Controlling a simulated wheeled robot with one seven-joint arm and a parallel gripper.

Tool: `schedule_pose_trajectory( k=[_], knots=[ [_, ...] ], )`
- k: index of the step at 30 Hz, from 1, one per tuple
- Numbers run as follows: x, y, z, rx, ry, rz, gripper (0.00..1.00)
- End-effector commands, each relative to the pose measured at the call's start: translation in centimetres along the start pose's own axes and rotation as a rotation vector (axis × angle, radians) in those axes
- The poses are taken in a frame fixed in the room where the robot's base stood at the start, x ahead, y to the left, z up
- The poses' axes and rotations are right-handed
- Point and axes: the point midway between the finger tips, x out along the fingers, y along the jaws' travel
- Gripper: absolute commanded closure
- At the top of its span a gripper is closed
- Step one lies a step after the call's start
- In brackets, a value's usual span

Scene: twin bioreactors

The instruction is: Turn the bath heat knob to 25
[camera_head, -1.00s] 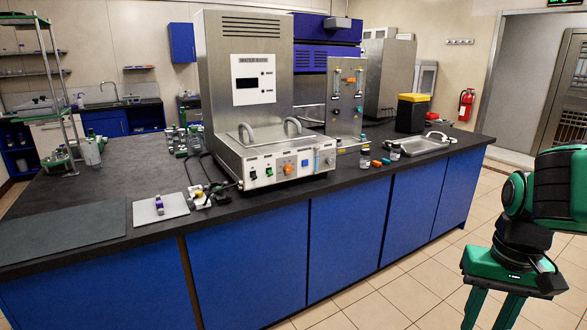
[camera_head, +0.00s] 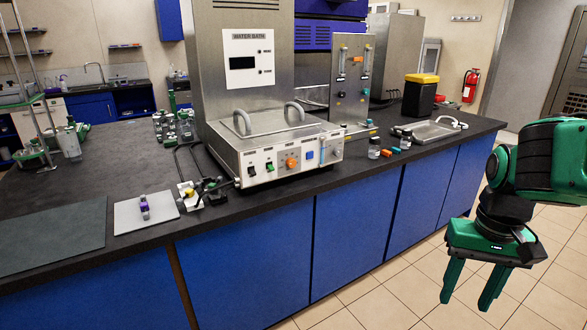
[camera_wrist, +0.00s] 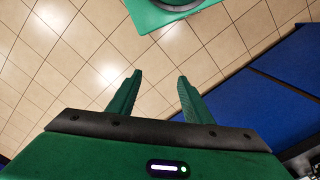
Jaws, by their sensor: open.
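The water bath (camera_head: 240,70) is a tall steel unit on the black bench, with a dark display on its upright and a low tank in front. On the tank's white front panel is an orange knob (camera_head: 291,162), which I take for the heat knob; its setting is too small to read. My gripper (camera_head: 464,292) hangs at the right over the floor, open and empty, away from the bench. In the wrist view its green fingers (camera_wrist: 156,92) are apart with only floor tiles between them.
Small bottles (camera_head: 374,147) and orange and green pieces stand right of the bath near the bench edge, before a sink (camera_head: 428,131).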

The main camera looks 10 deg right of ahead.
Motion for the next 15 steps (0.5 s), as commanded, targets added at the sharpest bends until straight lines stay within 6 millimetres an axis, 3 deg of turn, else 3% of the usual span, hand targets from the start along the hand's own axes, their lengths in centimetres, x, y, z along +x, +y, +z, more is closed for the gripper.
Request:
schedule_pose_trajectory(
  k=[2,4,8,15],
  knots=[
    [-0.3,0.1,0.2,-0.022,0.025,-0.011,0.54],
    [-0.2,-0.7,-1.2,-0.076,0.051,-0.020,0.54],
    [0.5,-4.0,-6.1,-0.258,0.141,-0.058,0.54],
    [1.6,-14.4,-16.3,-0.670,0.402,-0.197,0.54]
  ],
)
